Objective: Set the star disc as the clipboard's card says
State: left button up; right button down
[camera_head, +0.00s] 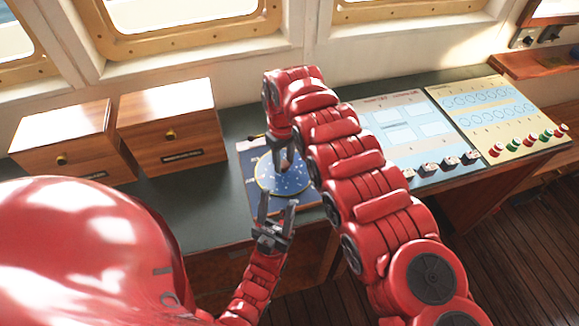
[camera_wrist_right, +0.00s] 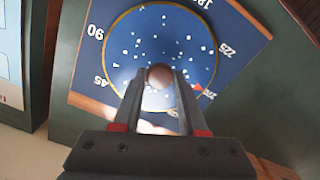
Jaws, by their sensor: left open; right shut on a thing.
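The star disc (camera_head: 293,180) is a round blue plate with white dots and a thin gold rim, on a blue square base on the desk. In the right wrist view the disc (camera_wrist_right: 185,40) has degree numbers around it, among them 45, 90 and 225, and a small red mark at its rim near the right finger. My right gripper (camera_wrist_right: 160,80) is shut on a round brownish knob (camera_wrist_right: 159,75) at the disc. In the head view it (camera_head: 284,160) reaches down from above. My left gripper (camera_head: 277,204) is open and empty at the disc's near edge. I see no clipboard.
Two wooden drawer boxes (camera_head: 62,145) (camera_head: 172,127) stand on the left of the dark green desk (camera_head: 222,195). A light blue panel (camera_head: 400,125) with black switches and a cream panel (camera_head: 490,110) with coloured buttons lie to the right. My right arm hides part of the desk.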

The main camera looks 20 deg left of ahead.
jog(key=shift+f+b, duration=0.1)
jog(key=shift+b, duration=0.5)
jog(key=shift+m, duration=0.3)
jog(key=shift+c, duration=2.2)
grip_release()
